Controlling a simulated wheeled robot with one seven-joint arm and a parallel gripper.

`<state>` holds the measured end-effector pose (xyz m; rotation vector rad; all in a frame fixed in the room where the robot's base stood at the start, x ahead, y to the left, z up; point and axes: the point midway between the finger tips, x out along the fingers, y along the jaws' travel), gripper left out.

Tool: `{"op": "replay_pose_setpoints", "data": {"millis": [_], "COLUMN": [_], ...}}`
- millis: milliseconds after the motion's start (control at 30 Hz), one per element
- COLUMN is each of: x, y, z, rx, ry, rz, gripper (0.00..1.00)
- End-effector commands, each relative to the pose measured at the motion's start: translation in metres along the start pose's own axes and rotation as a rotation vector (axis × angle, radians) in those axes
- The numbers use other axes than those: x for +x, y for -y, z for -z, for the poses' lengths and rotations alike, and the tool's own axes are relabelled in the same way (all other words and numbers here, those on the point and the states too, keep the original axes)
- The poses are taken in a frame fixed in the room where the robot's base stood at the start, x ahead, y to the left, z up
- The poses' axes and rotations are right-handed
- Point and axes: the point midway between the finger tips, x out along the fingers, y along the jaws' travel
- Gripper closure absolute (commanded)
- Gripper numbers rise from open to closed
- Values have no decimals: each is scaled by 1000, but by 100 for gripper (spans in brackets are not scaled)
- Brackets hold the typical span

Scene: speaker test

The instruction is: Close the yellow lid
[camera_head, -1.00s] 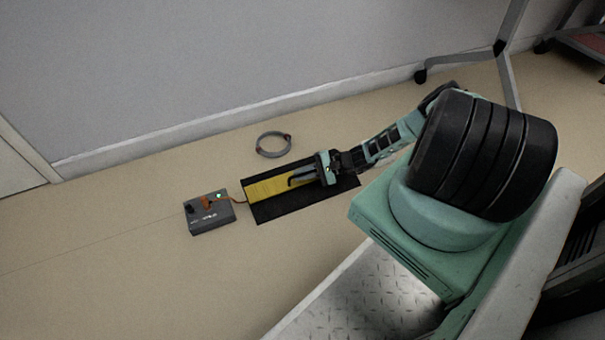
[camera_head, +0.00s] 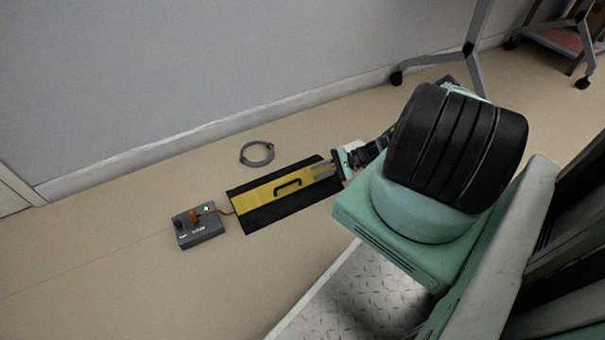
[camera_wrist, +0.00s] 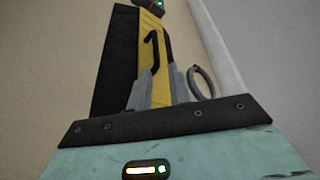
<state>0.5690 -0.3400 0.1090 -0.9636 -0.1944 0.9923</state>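The yellow lid (camera_head: 262,201) is a long narrow panel lying flat, as far as I can tell, within a black mat-like surround (camera_head: 258,224) on the floor. A black handle (camera_head: 287,188) stands up from its middle. In the wrist view, the lid (camera_wrist: 150,22) and its handle (camera_wrist: 154,45) lie ahead of the fingertips. My gripper (camera_head: 318,171) is over the right end of the lid, apart from the handle. Its two grey fingers (camera_wrist: 160,85) are spread with nothing between them. The gripper body hides the near end of the lid.
A grey box (camera_head: 199,232) with a green light and an orange cable stands left of the lid. A grey cable ring (camera_head: 257,153) lies between lid and wall. Wheeled stand legs (camera_head: 470,55) are at the upper right. The floor in front of the box is clear.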

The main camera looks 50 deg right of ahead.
Motion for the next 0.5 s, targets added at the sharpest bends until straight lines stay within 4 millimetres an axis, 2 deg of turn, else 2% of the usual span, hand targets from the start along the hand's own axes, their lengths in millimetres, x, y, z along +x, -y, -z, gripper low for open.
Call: {"op": "replay_pose_setpoints", "data": {"millis": [33, 200, 333, 500], "x": [-12, -39, -50, -55], "y": [2, 1, 0, 0], "z": [0, 0, 0, 0], "rx": [-1, -2, -2, -1], "ry": [-4, -3, -1, 0], "rz": [0, 0, 0, 0], "gripper": [80, 80, 80, 80]}}
